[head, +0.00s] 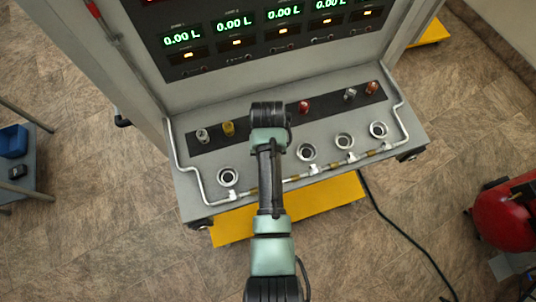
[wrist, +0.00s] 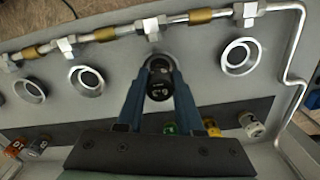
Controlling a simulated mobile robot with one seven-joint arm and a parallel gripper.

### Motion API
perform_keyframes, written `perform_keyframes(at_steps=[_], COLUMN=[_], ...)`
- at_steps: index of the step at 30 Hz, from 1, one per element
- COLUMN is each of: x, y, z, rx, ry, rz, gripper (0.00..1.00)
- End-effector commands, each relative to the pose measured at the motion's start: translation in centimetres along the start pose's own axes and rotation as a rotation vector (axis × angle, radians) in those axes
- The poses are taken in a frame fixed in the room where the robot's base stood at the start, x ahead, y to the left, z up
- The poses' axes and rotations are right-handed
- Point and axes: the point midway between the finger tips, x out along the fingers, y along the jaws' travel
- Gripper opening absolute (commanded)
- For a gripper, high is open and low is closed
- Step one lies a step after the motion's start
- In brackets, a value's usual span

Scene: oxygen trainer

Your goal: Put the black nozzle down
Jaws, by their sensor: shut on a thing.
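The black nozzle (wrist: 160,80) is held upright between the tips of my gripper (wrist: 158,72) in the wrist view. It lines up with a round metal-rimmed socket (wrist: 145,57) on the grey panel, whose rim shows partly behind it. I cannot tell whether the nozzle sits in the socket or just above it. My gripper is shut on the nozzle. In the head view my own arm hides the nozzle and the fingers.
More ringed sockets (wrist: 240,56) lie on both sides, with a pipe and brass fittings (wrist: 200,16) along the panel's front edge. A dark strip (head: 262,122) holds coloured nozzles, including yellow (head: 228,128) and red (head: 304,107). The display panel (head: 270,38) rises behind.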

Motion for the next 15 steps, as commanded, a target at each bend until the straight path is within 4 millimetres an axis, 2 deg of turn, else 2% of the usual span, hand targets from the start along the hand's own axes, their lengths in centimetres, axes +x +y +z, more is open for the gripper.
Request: perform_keyframes(at_steps=[14, 15], x=[1.2, 1.2], y=[0.0, 0.0], z=[-0.1, 0.0], rx=[0.000, 0.000], ry=[0.001, 0.001], rz=[0.000, 0.000], gripper=[0.00, 0.37])
